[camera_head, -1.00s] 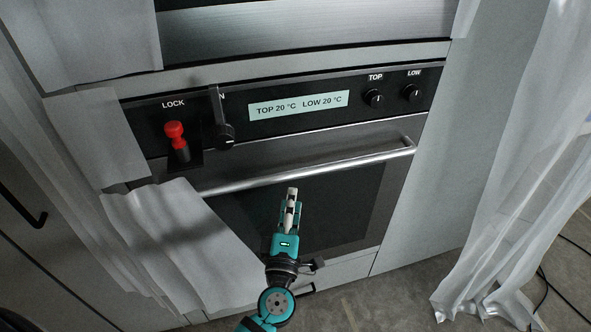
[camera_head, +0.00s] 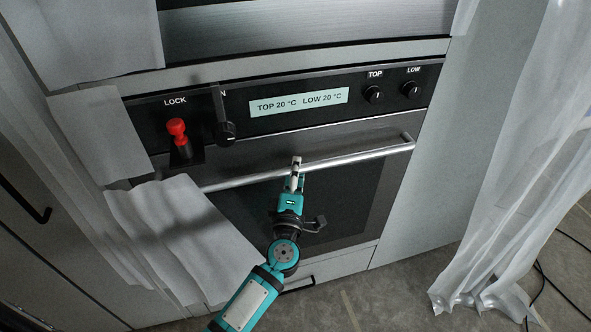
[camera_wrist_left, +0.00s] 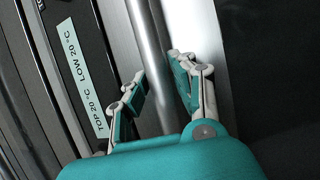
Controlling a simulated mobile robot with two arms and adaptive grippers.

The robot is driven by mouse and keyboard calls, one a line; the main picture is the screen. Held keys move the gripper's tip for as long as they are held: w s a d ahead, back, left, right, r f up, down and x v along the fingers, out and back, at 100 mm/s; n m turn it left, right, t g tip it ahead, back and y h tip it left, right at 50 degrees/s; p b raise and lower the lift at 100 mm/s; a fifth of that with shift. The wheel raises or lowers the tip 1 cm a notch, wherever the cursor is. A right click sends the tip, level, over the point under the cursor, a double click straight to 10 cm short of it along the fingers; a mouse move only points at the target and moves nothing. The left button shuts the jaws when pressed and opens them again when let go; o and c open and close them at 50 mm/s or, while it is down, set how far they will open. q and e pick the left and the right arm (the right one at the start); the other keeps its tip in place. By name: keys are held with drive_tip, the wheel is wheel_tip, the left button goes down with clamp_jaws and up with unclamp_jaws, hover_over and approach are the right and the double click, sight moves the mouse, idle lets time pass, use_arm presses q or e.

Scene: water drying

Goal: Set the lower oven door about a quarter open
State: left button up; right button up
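The lower oven door (camera_head: 345,205) has a dark glass panel and appears shut. Its silver bar handle (camera_head: 355,158) runs across the top of the door, and the handle also shows in the left wrist view (camera_wrist_left: 149,50). My left gripper (camera_head: 296,168) is at the middle of the handle. In the left wrist view my left gripper (camera_wrist_left: 160,68) is open, with one finger on each side of the bar and a gap visible between them. Whether a finger touches the bar is unclear. My right gripper is not in view.
A control panel (camera_head: 195,105) above the door has knobs, a lit display (camera_head: 298,102) and a red-topped lock lever (camera_head: 177,130). A white sheet (camera_head: 180,235) hangs over the door's left part. A translucent curtain (camera_head: 500,210) hangs at right, with floor cables (camera_head: 560,275) beyond.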

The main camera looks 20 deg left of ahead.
use_arm(q)
clamp_jaws()
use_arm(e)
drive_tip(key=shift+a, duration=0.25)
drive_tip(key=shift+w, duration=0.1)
use_arm(q)
drive_tip(key=shift+s+d+f, duration=0.1)
drive_tip(key=shift+f, duration=0.05)
drive_tip(key=s+d+f+b, duration=0.3)
drive_tip(key=s+d+b, duration=0.2)
drive_tip(key=s, duration=0.3)
drive_tip(key=s+d+f+t+b, duration=0.1)
drive_tip(key=s+d+f+b, duration=0.2)
drive_tip(key=s+d, duration=0.3)
drive_tip(key=s+b, duration=0.1)
drive_tip(key=s, duration=0.1)
drive_tip(key=shift+s+f+m+b, duration=0.35)
drive_tip(key=shift+m+b, duration=0.05)
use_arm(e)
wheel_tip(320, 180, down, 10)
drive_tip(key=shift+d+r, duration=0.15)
use_arm(q)
drive_tip(key=shift+d, duration=0.1)
drive_tip(key=o, duration=0.5)
unclamp_jaws()
drive_tip(key=shift+r, duration=0.1)
